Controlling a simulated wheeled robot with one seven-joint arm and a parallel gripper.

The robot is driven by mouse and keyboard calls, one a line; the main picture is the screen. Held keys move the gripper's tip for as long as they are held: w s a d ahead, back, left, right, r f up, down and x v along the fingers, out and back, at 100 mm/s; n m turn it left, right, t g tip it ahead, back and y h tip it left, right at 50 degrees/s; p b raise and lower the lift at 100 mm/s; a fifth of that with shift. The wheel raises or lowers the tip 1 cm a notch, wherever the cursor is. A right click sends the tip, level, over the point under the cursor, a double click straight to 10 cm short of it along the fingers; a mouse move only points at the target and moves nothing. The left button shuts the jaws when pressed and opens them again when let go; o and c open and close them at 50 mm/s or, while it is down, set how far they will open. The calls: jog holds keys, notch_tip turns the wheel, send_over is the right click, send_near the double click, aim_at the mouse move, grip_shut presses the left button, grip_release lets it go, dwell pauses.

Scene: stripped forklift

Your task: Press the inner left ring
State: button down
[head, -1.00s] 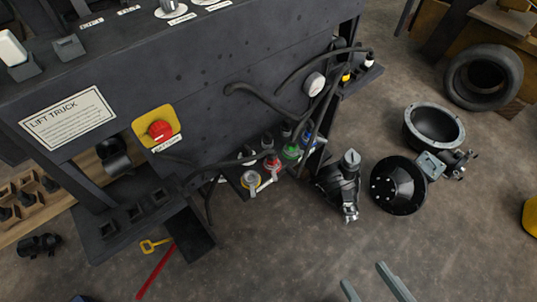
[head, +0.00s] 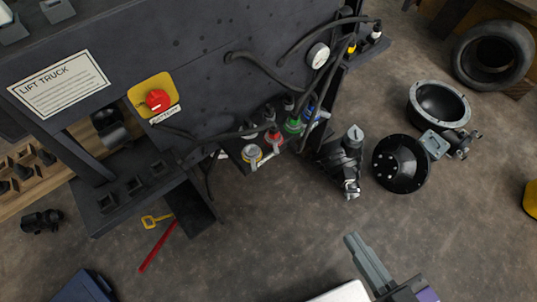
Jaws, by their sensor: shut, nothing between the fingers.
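A shelf (head: 238,152) on the side of the dark truck panel holds a row of ringed hose fittings. A yellow-ringed fitting (head: 252,155) is at the left, then a red one (head: 274,138), a green one (head: 292,126) and a blue one (head: 314,112). Dark hoses and caps partly hide the fittings behind, and I cannot tell for sure which is the inner left ring. My gripper (head: 351,239) is shut and empty, below and to the right of the fittings in the picture, well apart from them.
A red stop button (head: 157,100) on a yellow plate sits left on the panel. Loose black hoses (head: 265,66) hang across it. A black pump-like part (head: 345,165) and a black disc (head: 400,165) lie on the floor, right of the shelf.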

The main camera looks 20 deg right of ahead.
jog(key=w+a+f+n+y+b, duration=0.1)
jog(key=w+a+f+n+b, duration=0.4)
jog(key=f, duration=0.3)
jog(key=w+a+f+n+g+y+b, duration=0.15)
jog(key=w+a+f+b, duration=0.25)
jog(key=w+f, duration=0.4)
jog(key=w+a+f+n+t+b, duration=0.1)
jog(key=w+a+f+n+b, duration=0.4)
jog(key=f, duration=0.3)
jog(key=w+f+n+h+b, duration=0.25)
jog(key=w+h, duration=0.25)
jog(key=w, duration=0.4)
jog(key=s+d+r+m+h, duration=0.1)
jog(key=d+r+h, duration=0.1)
jog(key=d+h, duration=0.4)
jog(key=shift+s+d+m+t, duration=0.2)
jog(key=shift+s+m+t, duration=0.05)
jog(key=shift+m+t, duration=0.2)
jog(key=shift+w, duration=0.1)
jog(key=x, duration=1)
jog(key=shift+r, duration=0.1)
jog(key=shift+d, duration=0.2)
